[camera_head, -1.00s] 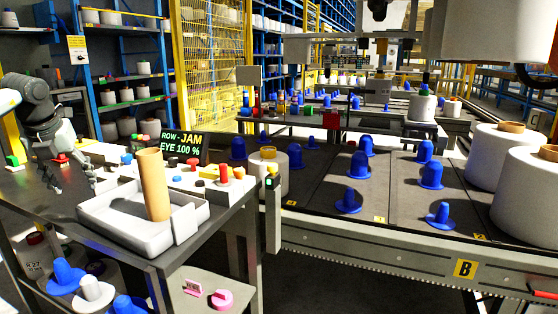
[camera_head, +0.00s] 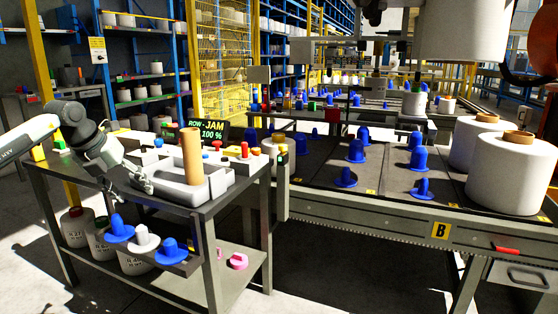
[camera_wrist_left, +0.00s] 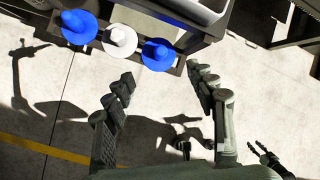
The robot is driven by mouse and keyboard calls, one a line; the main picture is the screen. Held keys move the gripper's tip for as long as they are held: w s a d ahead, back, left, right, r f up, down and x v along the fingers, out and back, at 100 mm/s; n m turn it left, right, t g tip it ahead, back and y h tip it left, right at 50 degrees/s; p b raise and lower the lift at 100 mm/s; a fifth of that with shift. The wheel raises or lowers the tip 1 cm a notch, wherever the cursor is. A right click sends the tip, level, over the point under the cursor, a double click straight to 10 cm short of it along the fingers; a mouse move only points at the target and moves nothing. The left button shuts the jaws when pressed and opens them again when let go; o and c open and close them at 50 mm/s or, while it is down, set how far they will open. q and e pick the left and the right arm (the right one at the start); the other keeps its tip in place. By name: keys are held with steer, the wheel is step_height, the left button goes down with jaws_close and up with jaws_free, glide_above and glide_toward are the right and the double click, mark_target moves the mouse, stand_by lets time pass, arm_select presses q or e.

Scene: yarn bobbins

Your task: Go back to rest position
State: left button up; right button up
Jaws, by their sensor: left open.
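My left gripper (camera_head: 143,183) is open and empty at the front left of the grey cart (camera_head: 205,205). In the left wrist view the open fingers (camera_wrist_left: 163,86) point toward the cart's front rack, with bare floor between them. Blue (camera_wrist_left: 79,27), white (camera_wrist_left: 120,40) and blue (camera_wrist_left: 159,54) cones stand on that rack, beyond the fingertips and apart from them. A cardboard tube (camera_head: 192,156) stands upright in the grey tray (camera_head: 180,192) on the cart. My right gripper is not identifiable in these views.
A conveyor (camera_head: 385,185) with several blue cones runs to the right of the cart. Large white bobbins (camera_head: 513,180) stand at its right. Labelled bobbins sit low at the cart's left. Pale floor (camera_head: 30,265) is clear at the front left.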

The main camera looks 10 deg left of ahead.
arm_select(q)
steer(key=w+d+f+n+t+h, duration=0.15)
steer(key=d+n+t+h, duration=0.55)
steer(key=d, duration=2.5)
steer(key=s+a+f+n+t+y, duration=0.1)
steer(key=s+a+f+n+y, duration=0.2)
steer(key=a+f+n, duration=0.25)
steer(key=s+a+f+n+t+y+p, duration=0.1)
steer(key=s+a+f+n+y, duration=0.1)
steer(key=a+f+n+y, duration=0.35)
steer(key=s+a+f+n+y, duration=0.1)
steer(key=s+a+f+n, duration=0.25)
steer(key=f+n, duration=0.4)
steer(key=s+a+f+n+g, duration=0.1)
steer(key=s+f+g, duration=0.4)
steer(key=s+f, duration=0.5)
steer(key=s+f+n+g, duration=0.4)
steer(key=s+f, duration=0.7)
steer(key=s, duration=0.7)
steer(key=g, duration=0.2)
steer(key=shift+s+a+f+g+p, duration=0.2)
steer(key=shift+s+a+g+p, duration=0.1)
steer(key=shift+a, duration=0.1)
arm_select(e)
step_height(320, 180, up, 12)
steer(key=w, duration=0.2)
steer(key=shift+f, duration=0.2)
